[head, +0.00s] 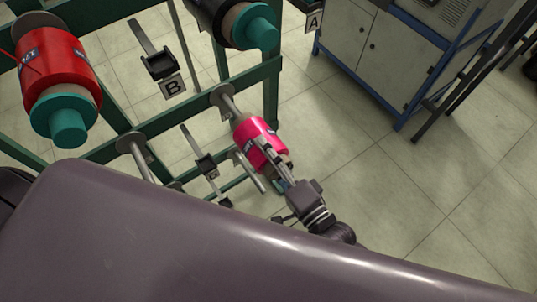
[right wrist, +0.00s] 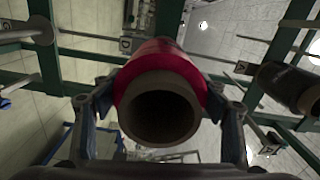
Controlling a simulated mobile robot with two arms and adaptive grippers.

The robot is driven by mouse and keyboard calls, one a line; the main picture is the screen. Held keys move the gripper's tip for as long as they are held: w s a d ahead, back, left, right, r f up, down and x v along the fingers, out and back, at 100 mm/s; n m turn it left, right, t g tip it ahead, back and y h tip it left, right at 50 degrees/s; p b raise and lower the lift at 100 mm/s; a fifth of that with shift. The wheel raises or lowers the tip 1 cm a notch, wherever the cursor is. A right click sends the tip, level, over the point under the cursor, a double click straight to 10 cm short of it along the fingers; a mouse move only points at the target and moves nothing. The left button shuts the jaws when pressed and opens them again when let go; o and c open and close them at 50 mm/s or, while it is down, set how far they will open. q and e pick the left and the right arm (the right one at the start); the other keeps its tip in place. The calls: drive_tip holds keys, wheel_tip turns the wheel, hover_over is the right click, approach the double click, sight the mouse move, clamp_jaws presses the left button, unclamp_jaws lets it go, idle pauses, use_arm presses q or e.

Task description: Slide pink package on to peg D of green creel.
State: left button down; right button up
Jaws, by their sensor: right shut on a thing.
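The pink package (head: 254,135) is a pink cylinder on a tan tube. My right gripper (head: 272,152) is shut on it from its near end. In the right wrist view the package (right wrist: 165,62) sits between the two fingers of the gripper (right wrist: 158,100), with the open, dark tube end (right wrist: 158,113) facing the camera. In the head view a bare grey peg with a disc (head: 225,98) on the green creel (head: 185,118) lines up with the far end of the package. I cannot tell whether the peg tip is inside the tube.
A red package (head: 57,70) with a teal end and a black package (head: 215,15) with a teal end hang on the creel. Another bare peg (head: 140,155) is at lower left. Labels A, B and C show. A cabinet (head: 375,50) stands right; the floor between is clear.

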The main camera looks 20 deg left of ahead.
drive_tip(key=shift+b+x, duration=0.55)
drive_tip(key=shift+x, duration=2.5)
drive_tip(key=shift+b+x, duration=0.5)
drive_tip(key=shift+x, duration=1.25)
drive_tip(key=shift+f+b, duration=0.45)
drive_tip(key=shift+b, duration=0.05)
